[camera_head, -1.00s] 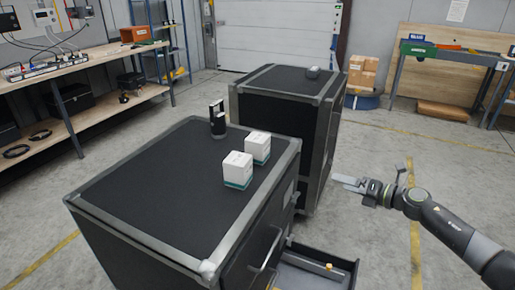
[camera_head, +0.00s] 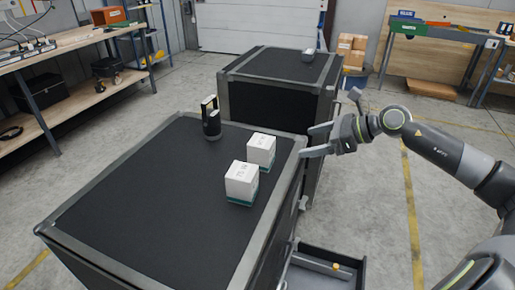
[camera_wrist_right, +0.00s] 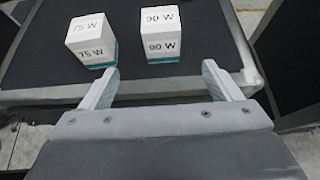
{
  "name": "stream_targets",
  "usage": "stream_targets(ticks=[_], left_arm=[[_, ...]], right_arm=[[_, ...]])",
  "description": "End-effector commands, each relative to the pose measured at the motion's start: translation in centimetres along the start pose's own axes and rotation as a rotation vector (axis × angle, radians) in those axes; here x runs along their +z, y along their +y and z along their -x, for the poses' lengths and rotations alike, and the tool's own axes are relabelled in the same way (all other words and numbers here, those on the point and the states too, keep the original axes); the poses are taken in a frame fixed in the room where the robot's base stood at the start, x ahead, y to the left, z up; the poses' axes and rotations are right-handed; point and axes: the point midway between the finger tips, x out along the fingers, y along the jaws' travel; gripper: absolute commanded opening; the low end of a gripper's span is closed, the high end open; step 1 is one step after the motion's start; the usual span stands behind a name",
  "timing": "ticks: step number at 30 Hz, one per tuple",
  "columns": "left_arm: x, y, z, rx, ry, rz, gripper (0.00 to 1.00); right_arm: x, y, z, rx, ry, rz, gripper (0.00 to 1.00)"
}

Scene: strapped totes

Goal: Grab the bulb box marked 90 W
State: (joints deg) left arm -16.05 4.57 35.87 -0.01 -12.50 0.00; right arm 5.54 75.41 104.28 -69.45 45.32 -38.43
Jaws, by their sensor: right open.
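The white bulb box marked 90 W (camera_wrist_right: 161,34), with a teal base band, stands upright on the black cabinet top. In the head view it is the farther of two boxes (camera_head: 261,150), nearer the cabinet's far right corner. A matching box marked 75 W (camera_wrist_right: 91,40) stands beside it; it is the nearer box in the head view (camera_head: 241,184). My right gripper (camera_head: 307,141) is open and empty at the cabinet's right edge, pointing at the boxes. In the right wrist view its fingers (camera_wrist_right: 161,72) are spread short of the 90 W box. My left gripper is out of view.
A black device (camera_head: 211,120) stands on the cabinet top (camera_head: 150,205), behind and left of the boxes. An open drawer (camera_head: 325,270) juts out at the cabinet's front right. A second cabinet (camera_head: 282,66) stands behind. The cabinet top's left part is clear.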

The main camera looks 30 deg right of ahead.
Motion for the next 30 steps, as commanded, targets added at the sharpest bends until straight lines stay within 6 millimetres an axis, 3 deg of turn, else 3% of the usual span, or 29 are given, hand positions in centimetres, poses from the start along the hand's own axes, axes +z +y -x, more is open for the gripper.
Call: stream_targets(ticks=[3, 8, 19, 30], left_arm=[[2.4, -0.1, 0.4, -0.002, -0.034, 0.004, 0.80], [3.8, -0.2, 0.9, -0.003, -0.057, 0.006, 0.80], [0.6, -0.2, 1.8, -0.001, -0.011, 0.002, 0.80], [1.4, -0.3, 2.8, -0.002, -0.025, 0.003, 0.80]], right_arm=[[0.2, 0.1, -1.2, 0.002, -0.007, -0.002, 0.84], [0.2, 0.0, -2.8, 0.001, -0.007, -0.004, 0.84], [0.3, 0.0, -7.0, 0.001, -0.005, -0.006, 0.84], [0.2, -0.1, -10.8, -0.001, -0.003, -0.005, 0.84]])
